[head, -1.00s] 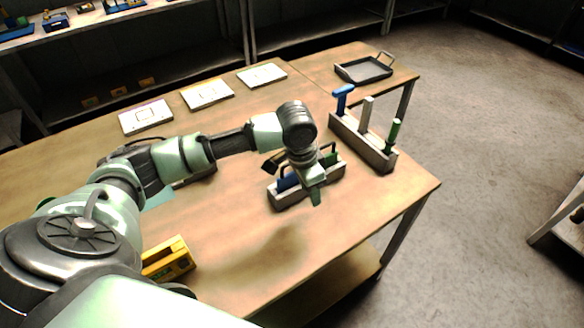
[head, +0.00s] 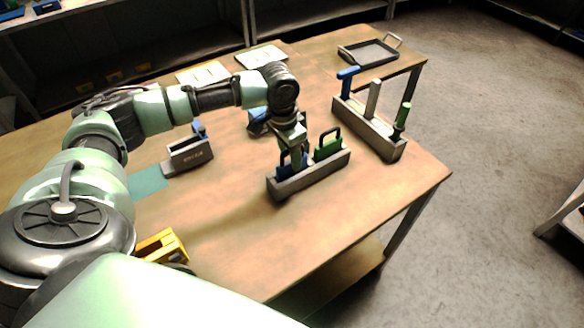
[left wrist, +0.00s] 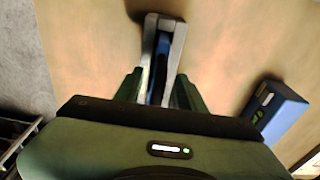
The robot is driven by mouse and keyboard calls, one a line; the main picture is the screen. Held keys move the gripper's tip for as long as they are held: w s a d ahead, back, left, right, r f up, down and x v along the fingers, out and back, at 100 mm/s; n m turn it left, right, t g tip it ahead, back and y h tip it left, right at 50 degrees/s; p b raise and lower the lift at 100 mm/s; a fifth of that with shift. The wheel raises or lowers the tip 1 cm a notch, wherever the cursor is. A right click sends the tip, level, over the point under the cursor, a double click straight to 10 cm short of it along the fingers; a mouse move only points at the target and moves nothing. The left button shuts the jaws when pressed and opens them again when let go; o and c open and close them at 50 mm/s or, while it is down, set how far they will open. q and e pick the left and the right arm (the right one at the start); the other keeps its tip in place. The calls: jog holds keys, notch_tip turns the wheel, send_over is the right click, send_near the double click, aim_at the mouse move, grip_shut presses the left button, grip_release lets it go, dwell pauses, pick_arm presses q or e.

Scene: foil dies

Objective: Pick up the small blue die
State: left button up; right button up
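A small blue die (head: 283,171) with a dark loop handle stands in the left end of a short grey rack (head: 312,182). A green die (head: 328,147) stands in the rack's right end. My left gripper (head: 293,168) points down at the blue die and partly hides it. In the left wrist view the gripper's green fingers (left wrist: 157,92) are apart, one on each side of the grey rack end, with blue (left wrist: 161,60) between them. I cannot tell whether they touch the die. My right gripper is not in view.
A long grey rack (head: 372,128) with blue, grey and green handled tools stands to the right. A small grey holder (head: 190,155), a blue box (left wrist: 283,112) and a yellow device (head: 160,246) are nearby. A tray (head: 368,53) is at the back. The front right table is clear.

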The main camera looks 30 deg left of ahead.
pick_arm(q)
jog(key=shift+w+d+f, duration=0.1)
jog(key=shift+d+f, duration=0.05)
jog(key=shift+f, duration=1.45)
grip_shut()
jog(key=shift+w+r, duration=0.1)
jog(key=shift+r, duration=0.05)
